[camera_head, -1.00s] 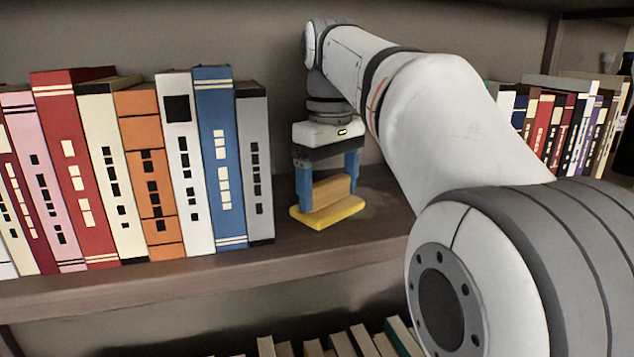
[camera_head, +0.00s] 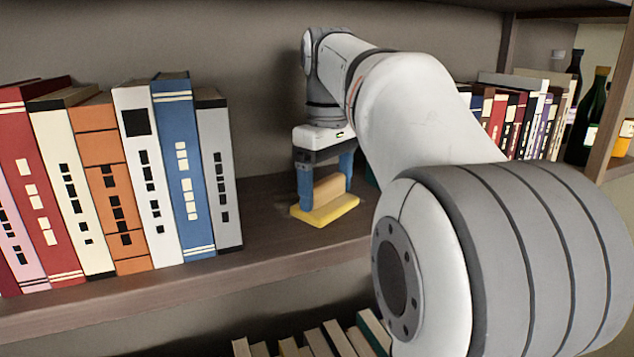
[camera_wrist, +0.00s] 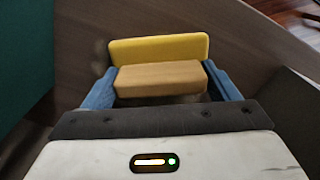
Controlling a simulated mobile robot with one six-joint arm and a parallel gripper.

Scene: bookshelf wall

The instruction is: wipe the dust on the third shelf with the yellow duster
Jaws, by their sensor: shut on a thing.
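The yellow duster (camera_head: 328,211) has a wooden block handle on a flat yellow pad. My gripper (camera_head: 325,186) is shut on the wooden handle, with a blue finger at each end. The pad is down at the shelf (camera_head: 268,222) surface, to the right of the row of books. In the wrist view the duster (camera_wrist: 158,49) sits between the two blue fingers of my gripper (camera_wrist: 160,85). I see no clear dust on the bare wood in the head view; part of the shelf is hidden behind my arm.
A grey book (camera_head: 220,175) ends the upright row on the left, close to the duster. More books (camera_head: 515,120) and dark bottles (camera_head: 588,118) stand at the right behind my arm. A teal thing (camera_wrist: 22,65) is at the left of the wrist view.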

